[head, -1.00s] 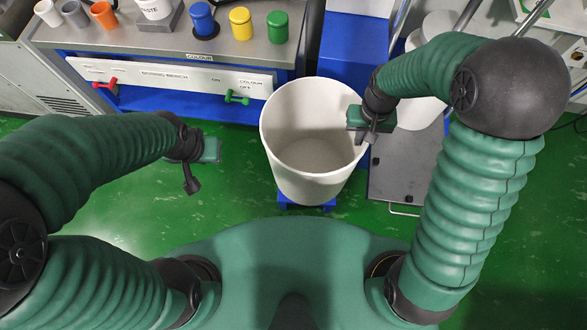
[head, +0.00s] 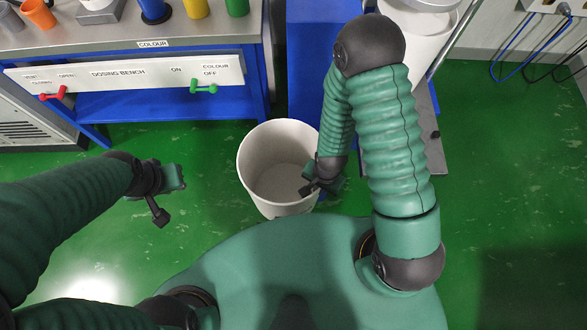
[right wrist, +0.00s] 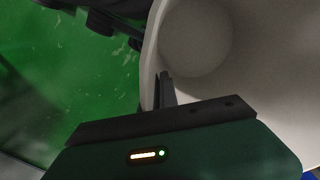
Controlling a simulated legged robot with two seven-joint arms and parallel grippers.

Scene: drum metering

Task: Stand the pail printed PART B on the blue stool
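A white pail (head: 262,192) stands open and upright in front of my body in the head view. I see into its empty inside; no PART B print shows on the side facing me. My right gripper (head: 308,188) is at the pail's right rim, its fingers close together on the wall. In the right wrist view the fingers (right wrist: 164,90) meet the rim of the pail (right wrist: 225,60). The blue stool is hidden, so I cannot tell what the pail's base rests on. My left gripper (head: 157,208) is empty, left of the pail and apart from it.
The dosing bench (head: 125,77) stands at the back left, with coloured containers on top and a red handle (head: 54,93) and green handle (head: 204,87) on its front. A blue cabinet (head: 315,60) is behind the pail. Green floor is clear at left and far right.

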